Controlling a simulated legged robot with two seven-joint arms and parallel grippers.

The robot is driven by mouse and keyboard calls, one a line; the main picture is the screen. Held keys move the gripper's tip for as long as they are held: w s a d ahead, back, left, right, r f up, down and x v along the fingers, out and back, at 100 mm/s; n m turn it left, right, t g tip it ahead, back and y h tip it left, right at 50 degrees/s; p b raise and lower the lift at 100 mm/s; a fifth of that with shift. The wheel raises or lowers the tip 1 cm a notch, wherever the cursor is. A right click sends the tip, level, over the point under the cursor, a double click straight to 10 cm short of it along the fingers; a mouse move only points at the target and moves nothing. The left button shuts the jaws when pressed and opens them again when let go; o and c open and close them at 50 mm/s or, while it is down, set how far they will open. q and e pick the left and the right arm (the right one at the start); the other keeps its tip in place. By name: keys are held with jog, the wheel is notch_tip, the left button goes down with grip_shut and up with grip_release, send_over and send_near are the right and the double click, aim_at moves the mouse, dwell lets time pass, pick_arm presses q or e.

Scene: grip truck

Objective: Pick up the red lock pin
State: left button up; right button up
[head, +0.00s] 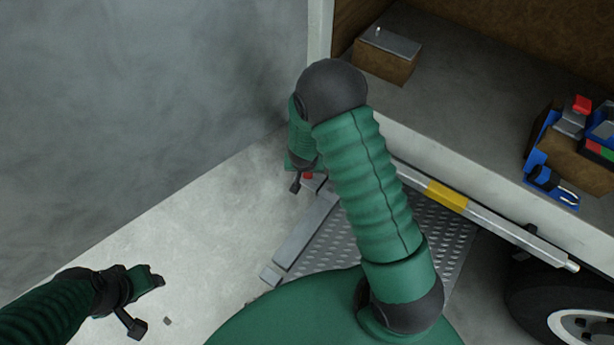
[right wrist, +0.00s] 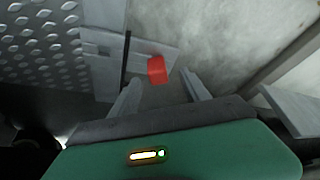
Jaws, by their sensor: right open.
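The red lock pin (right wrist: 157,70) shows in the right wrist view as a short red piece on a grey metal bracket. A small part of the red pin (head: 308,176) also shows in the head view, beside my right gripper. My right gripper (right wrist: 161,80) is open, its two grey fingers pointing toward the pin, one to each side of it in the picture. I cannot tell how much depth separates them. In the head view my right arm hides much of this area. My left gripper (head: 150,279) is at lower left, away from the pin; its jaw state is unclear.
A treadplate ramp (head: 330,240) and a metal bar with a yellow band (head: 447,195) lie below the truck bed (head: 450,90). The bed holds a brown box (head: 385,62) and a blue tool holder (head: 540,140). A wheel (head: 575,320) is at lower right. A grey wall (head: 130,110) stands left.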

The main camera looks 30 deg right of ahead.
aim_at(308, 176)
jog(key=shift+d+f, duration=0.15)
jog(key=shift+f, duration=0.25)
jog(key=b+x, duration=0.3)
jog(key=x, duration=0.1)
jog(key=shift+d+f, duration=0.1)
grip_shut()
